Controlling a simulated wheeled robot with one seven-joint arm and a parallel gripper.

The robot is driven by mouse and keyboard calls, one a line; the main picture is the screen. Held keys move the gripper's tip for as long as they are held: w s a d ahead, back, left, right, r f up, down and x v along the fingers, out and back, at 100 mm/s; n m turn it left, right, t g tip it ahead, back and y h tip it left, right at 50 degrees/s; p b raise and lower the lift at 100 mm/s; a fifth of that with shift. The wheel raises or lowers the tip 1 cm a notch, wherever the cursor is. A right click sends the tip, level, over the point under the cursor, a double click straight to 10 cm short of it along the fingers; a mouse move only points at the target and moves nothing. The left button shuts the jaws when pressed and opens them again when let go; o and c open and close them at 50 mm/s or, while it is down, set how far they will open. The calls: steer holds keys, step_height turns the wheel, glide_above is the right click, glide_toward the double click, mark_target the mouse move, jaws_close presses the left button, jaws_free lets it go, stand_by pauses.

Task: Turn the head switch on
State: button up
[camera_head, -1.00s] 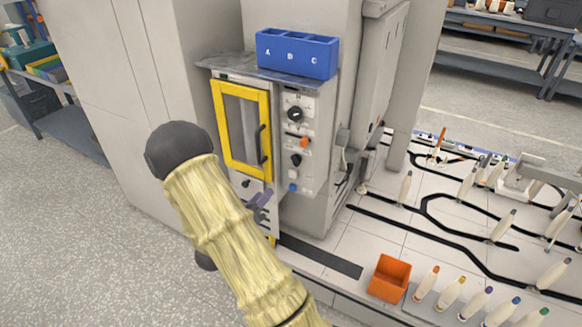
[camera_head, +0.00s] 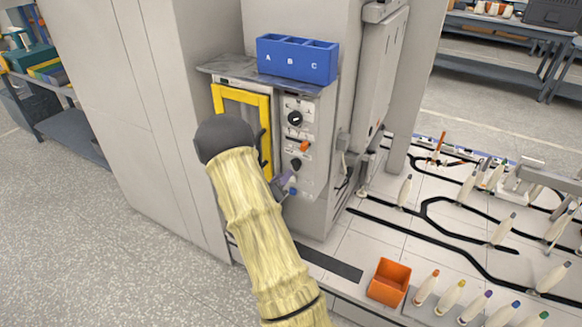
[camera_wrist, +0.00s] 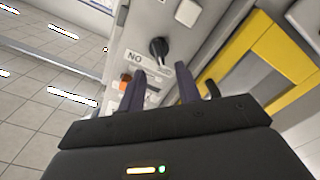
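The control panel (camera_head: 308,125) stands right of a yellow-framed door (camera_head: 266,102). It carries an upper black knob (camera_head: 295,118), an orange switch (camera_head: 304,146), a lower black knob (camera_head: 296,164) and a blue button (camera_head: 293,191). No readable label shows which one is the head switch. My gripper (camera_head: 287,183) is at the lower panel, partly hidden by my arm. A black knob (camera_wrist: 158,47) lies beyond the tips, beside an upside-down label. Contact cannot be told.
The dark door handle (camera_wrist: 211,89) and yellow door frame (camera_wrist: 252,45) are close on the right in the wrist view. A blue A-B-C bin (camera_head: 297,60) sits above the panel. An orange box (camera_head: 389,281) and several bobbins stand on the table at right.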

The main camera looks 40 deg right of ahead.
mark_target(292, 166)
steer(key=x, duration=0.6)
jaws_close()
